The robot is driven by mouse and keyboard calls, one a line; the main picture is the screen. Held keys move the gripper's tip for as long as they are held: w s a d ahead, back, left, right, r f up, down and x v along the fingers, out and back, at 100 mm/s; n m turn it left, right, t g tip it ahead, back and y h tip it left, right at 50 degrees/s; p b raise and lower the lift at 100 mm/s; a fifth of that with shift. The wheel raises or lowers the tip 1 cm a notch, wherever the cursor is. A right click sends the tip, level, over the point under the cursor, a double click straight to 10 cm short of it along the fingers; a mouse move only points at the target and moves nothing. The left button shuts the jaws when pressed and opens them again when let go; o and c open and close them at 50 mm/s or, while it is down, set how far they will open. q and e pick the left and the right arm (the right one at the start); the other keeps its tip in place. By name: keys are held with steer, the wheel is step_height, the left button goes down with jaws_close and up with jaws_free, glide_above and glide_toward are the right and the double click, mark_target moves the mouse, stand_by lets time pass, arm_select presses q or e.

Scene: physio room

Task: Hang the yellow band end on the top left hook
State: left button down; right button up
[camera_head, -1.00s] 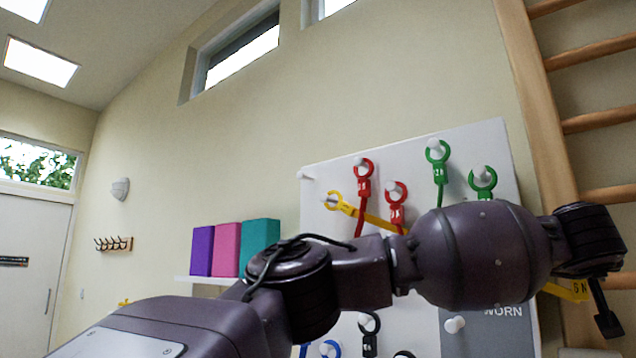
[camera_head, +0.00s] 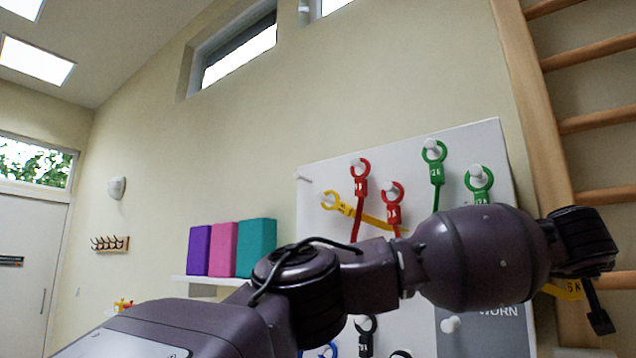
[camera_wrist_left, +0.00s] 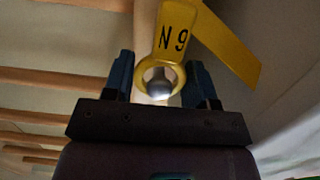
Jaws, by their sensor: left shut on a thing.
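The yellow band has one ring end (camera_head: 338,203) on a white hook at the upper left of the white board (camera_head: 318,255). My left gripper (camera_head: 598,318) is at the far right, beside the wall bars. In the left wrist view, the jaws (camera_wrist_left: 160,82) are shut on the other yellow band end (camera_wrist_left: 172,35), its ring between the fingers and its tag marked "N 9". The bare top left hook (camera_head: 304,178) sits at the board's corner. My right gripper is out of view.
Red bands (camera_head: 360,185) and green bands (camera_head: 437,170) hang on nearby hooks. Wooden wall bars (camera_head: 540,120) stand right of the board. Purple, pink and teal blocks (camera_head: 257,248) sit on a shelf at left. My arm hides much of the board.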

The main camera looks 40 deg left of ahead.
arm_select(q)
steer(key=shift+w+d, duration=0.1)
steer(key=shift+w, duration=0.1)
steer(key=shift+f, duration=0.1)
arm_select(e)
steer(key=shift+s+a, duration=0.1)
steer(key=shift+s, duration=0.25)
arm_select(q)
steer(key=shift+f, duration=0.25)
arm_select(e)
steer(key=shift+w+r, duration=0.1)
arm_select(q)
steer(key=shift+f, duration=0.1)
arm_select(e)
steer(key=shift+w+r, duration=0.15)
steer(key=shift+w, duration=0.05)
arm_select(q)
steer(key=shift+c, duration=1.8)
jaws_free()
steer(key=shift+o, duration=0.9)
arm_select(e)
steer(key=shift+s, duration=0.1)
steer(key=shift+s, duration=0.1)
